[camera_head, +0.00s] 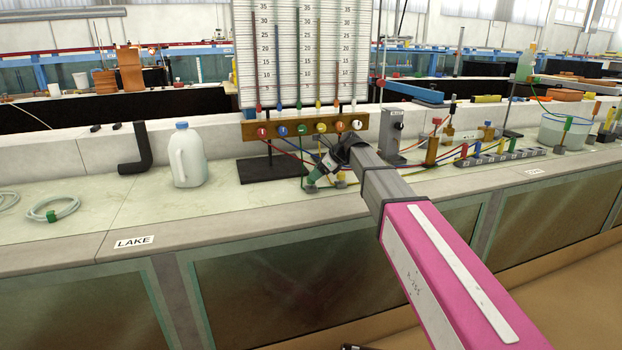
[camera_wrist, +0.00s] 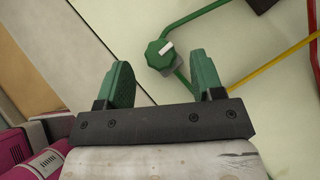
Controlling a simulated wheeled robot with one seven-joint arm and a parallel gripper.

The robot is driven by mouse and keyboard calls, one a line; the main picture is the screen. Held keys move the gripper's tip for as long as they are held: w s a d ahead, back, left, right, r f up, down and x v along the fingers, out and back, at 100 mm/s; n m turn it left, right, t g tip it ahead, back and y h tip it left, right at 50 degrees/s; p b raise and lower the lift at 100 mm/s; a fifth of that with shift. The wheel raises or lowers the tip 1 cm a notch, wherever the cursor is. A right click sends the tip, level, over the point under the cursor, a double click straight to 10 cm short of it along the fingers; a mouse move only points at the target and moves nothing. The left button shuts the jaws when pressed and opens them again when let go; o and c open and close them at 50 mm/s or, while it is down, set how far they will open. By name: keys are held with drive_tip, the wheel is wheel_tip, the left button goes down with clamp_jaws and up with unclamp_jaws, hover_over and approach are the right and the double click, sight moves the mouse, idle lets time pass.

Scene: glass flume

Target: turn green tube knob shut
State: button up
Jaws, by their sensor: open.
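The green tube knob (camera_wrist: 158,58) shows in the wrist view as a ribbed green knob with a white mark at its upper right. A green tube (camera_wrist: 205,14) leads away from it to the upper right, and another length runs below it. My gripper (camera_wrist: 160,70) is open, with its two green fingers on either side of the knob in the picture, apart from it. Nothing is between the fingers that I can see held. In the head view my gripper (camera_head: 316,176) is low over the counter before the gauge board. The knob cannot be made out there.
The gauge board (camera_head: 284,50) stands on a black base behind my gripper, with coloured ports on a wooden bar (camera_head: 248,131). Red and yellow tubes lie right of the knob. A white jug (camera_head: 187,157) and black elbow pipe (camera_head: 140,150) stand left. Valves (camera_head: 487,158) stand right.

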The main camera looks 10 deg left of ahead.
drive_tip(key=shift+x, duration=1.8)
drive_tip(key=c, duration=0.9)
drive_tip(key=n+g, duration=0.2)
drive_tip(key=n+g+h, duration=0.1)
drive_tip(key=n+g, duration=0.1)
drive_tip(key=n, duration=0.1)
drive_tip(key=shift+w+a+n, duration=0.1)
drive_tip(key=shift+w+n, duration=0.1)
drive_tip(key=shift+n, duration=0.1)
drive_tip(key=n+g+h, duration=0.1)
drive_tip(key=n+g, duration=0.1)
drive_tip(key=n, duration=0.1)
drive_tip(key=n+g+h, duration=0.2)
drive_tip(key=n, duration=0.1)
drive_tip(key=shift+s, duration=0.1)
